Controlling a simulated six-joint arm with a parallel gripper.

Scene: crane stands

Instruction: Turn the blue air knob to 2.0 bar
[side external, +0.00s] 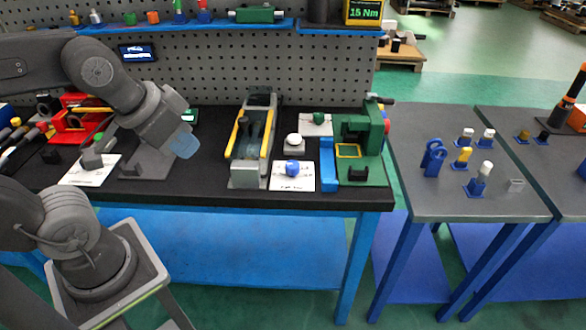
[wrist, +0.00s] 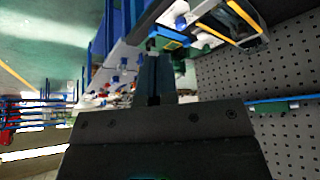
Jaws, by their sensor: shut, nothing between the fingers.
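The blue air knob (side external: 292,167) sits on a white plate (side external: 293,184) near the front edge of the dark bench, in the side external view. Its pointer and scale markings are too small to read. My gripper shows in the wrist view (wrist: 155,78) with its dark fingers together and nothing between them. In the side external view my wrist is at the left over the bench, well to the left of the knob and apart from it; the fingers cannot be made out there.
A grey fixture with yellow rails (side external: 265,150) stands between my wrist and the knob. A white round button (side external: 293,140) is behind the knob, and a green machine (side external: 361,138) is to its right. A pegboard (side external: 310,65) closes the back. The space above the bench front is clear.

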